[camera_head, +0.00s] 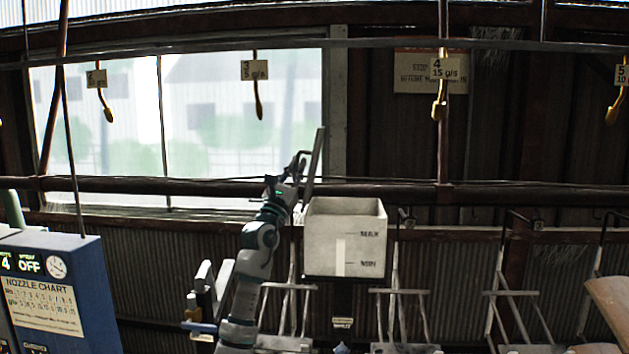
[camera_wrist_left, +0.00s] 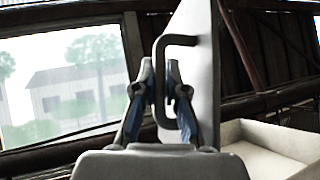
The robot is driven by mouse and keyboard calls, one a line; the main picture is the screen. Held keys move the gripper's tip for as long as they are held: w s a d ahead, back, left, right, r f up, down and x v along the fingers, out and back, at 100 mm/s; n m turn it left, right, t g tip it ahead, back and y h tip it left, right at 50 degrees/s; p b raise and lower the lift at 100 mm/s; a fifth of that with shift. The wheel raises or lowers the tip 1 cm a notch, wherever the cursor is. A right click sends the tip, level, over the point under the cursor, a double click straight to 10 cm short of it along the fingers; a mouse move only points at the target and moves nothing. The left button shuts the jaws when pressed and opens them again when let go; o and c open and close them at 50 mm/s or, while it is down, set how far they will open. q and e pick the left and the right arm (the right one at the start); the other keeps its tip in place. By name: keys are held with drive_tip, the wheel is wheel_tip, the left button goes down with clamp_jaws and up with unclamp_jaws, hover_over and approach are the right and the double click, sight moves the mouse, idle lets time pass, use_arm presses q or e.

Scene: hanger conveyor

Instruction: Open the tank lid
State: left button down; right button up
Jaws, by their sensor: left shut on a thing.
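The tank (camera_head: 345,235) is a pale open-topped box with MAX and MIN marks, near the middle of the head view. Its lid (camera_head: 315,160) stands steeply tilted, nearly upright, above the tank's left edge, seen almost edge-on. In the left wrist view the lid (camera_wrist_left: 203,60) is a grey plate with a dark bar handle (camera_wrist_left: 178,41). My left gripper (camera_head: 297,168) is shut on this handle, left of the lid; its fingers (camera_wrist_left: 160,88) show in the wrist view. The tank's inside (camera_wrist_left: 262,155) shows at the wrist view's lower right. My right gripper is not in view.
A blue control box with a nozzle chart (camera_head: 45,300) stands at the left. Yellow hooks with number tags (camera_head: 256,85) hang from an overhead rail. A horizontal pipe (camera_head: 400,190) runs behind the tank. Metal frames (camera_head: 515,293) stand at the lower right.

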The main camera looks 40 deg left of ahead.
use_arm(q)
drive_tip(key=n+y, duration=0.1)
drive_tip(key=f+n+y+b, duration=0.1)
drive_tip(key=shift+a+n, duration=0.2)
drive_tip(key=shift+n, duration=0.1)
drive_tip(key=shift+s+a+f+n+g+y+b, duration=0.1)
drive_tip(key=shift+s+a+n+g+y+b, duration=0.2)
drive_tip(key=shift+n+y, duration=0.35)
drive_tip(key=shift+s+a+r+n+g+y+b, duration=0.15)
drive_tip(key=shift+a+n+y+b, duration=0.25)
drive_tip(key=shift+n+y, duration=0.25)
drive_tip(key=shift+s+a+f+n+g+y+b, duration=0.15)
drive_tip(key=shift+s+a+n+y+b, duration=0.2)
drive_tip(key=shift+n+y, duration=0.3)
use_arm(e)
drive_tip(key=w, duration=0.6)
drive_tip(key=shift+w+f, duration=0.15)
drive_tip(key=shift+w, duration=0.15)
use_arm(q)
drive_tip(key=shift+w+d, duration=0.1)
drive_tip(key=shift+w, duration=0.05)
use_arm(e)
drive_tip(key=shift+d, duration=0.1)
use_arm(q)
drive_tip(key=c, duration=1.5)
unclamp_jaws()
drive_tip(key=v, duration=1.2)
drive_tip(key=shift+w+f, duration=0.1)
drive_tip(key=shift+w, duration=0.05)
